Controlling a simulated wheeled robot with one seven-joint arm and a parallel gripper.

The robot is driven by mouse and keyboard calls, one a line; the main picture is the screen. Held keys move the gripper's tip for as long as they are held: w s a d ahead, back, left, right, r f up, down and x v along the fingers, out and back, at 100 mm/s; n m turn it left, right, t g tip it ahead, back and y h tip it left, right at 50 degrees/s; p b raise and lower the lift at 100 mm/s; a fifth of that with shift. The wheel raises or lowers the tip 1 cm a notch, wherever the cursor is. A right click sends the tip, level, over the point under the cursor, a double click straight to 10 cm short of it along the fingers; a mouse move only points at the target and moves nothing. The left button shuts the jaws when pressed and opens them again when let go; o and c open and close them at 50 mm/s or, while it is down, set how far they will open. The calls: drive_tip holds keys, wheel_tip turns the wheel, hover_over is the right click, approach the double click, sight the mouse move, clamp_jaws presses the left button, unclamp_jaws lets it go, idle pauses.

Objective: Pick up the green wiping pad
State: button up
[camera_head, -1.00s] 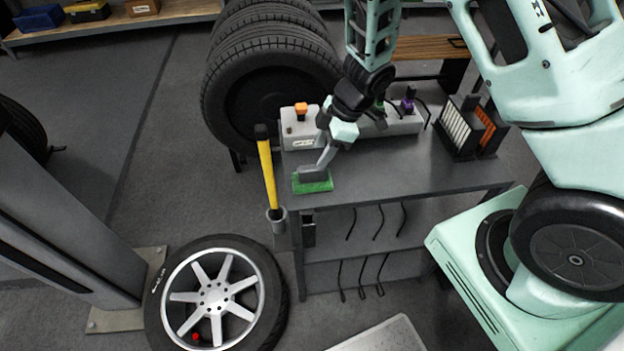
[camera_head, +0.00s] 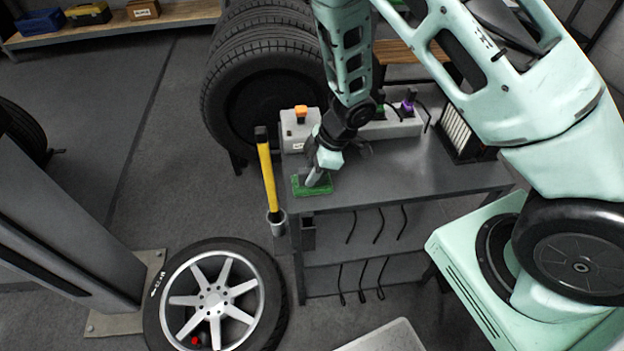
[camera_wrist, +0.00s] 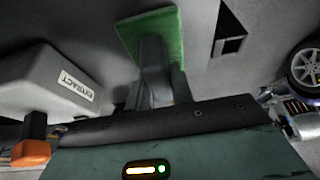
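The green wiping pad (camera_head: 325,188) lies at the front left corner of the grey workbench top (camera_head: 405,180). My gripper (camera_head: 313,181) points down at the pad, right over its middle, and hides part of it. In the wrist view the green pad (camera_wrist: 128,30) shows beyond the grey fingers of my gripper (camera_wrist: 158,62). The fingers overlap the pad in that view. I cannot tell whether they are closed on it or on any grip on its top.
A grey box with an orange button (camera_head: 300,115) stands just behind the pad. A yellow-handled hammer (camera_head: 267,175) stands in a holder at the bench's left side. Upright filters (camera_head: 458,135) stand at the right. Large tyres (camera_head: 262,85) are behind. The bench's middle is clear.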

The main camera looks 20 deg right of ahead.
clamp_jaws()
wheel_tip(320, 180, up, 10)
drive_tip(key=shift+r+p, duration=0.1)
drive_tip(key=shift+p, duration=0.85)
drive_tip(key=shift+c, duration=1.6)
unclamp_jaws()
